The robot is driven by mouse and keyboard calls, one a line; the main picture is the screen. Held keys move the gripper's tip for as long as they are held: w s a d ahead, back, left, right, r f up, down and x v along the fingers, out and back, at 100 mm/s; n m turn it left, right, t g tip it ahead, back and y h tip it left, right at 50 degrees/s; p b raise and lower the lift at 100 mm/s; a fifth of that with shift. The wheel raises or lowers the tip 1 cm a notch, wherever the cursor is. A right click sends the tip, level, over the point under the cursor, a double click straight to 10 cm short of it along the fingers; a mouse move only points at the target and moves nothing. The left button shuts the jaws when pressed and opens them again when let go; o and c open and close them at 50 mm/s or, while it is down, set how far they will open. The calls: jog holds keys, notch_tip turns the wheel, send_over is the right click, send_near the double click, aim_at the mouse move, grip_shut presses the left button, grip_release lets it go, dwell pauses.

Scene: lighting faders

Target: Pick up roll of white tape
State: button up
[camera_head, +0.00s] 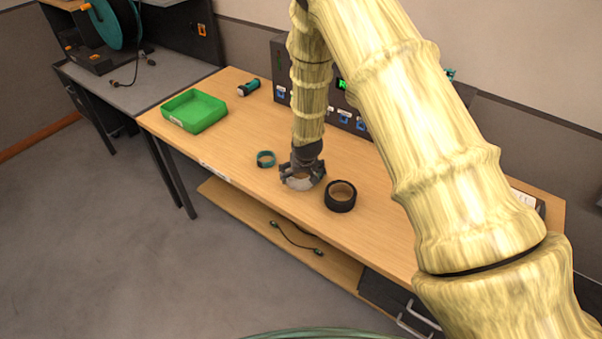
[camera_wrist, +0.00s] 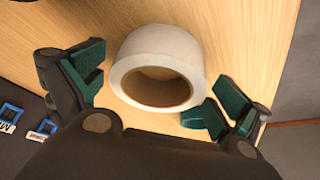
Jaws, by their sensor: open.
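The roll of white tape (camera_wrist: 158,48) lies flat on the wooden table, its brown core facing up in the wrist view. My gripper (camera_wrist: 150,87) is open, with one green-padded finger to the left of the roll and one to the right. Neither finger visibly grips it. In the head view, my gripper (camera_head: 303,178) points down at the table, and the white roll (camera_head: 298,184) shows partly between its fingers. The rest of the roll is hidden there by the gripper.
A black tape roll (camera_head: 340,196) stands close to the right of my gripper, and a small teal ring (camera_head: 265,159) lies to its left. A green tray (camera_head: 194,111) and a dark cylindrical tool (camera_head: 248,87) are farther left on the table (camera_head: 225,150). A dark panel (camera_head: 349,119) lines the back.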

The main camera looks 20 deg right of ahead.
jog(key=shift+x, duration=0.85)
jog(key=c, duration=0.8)
jog(key=shift+r, duration=0.15)
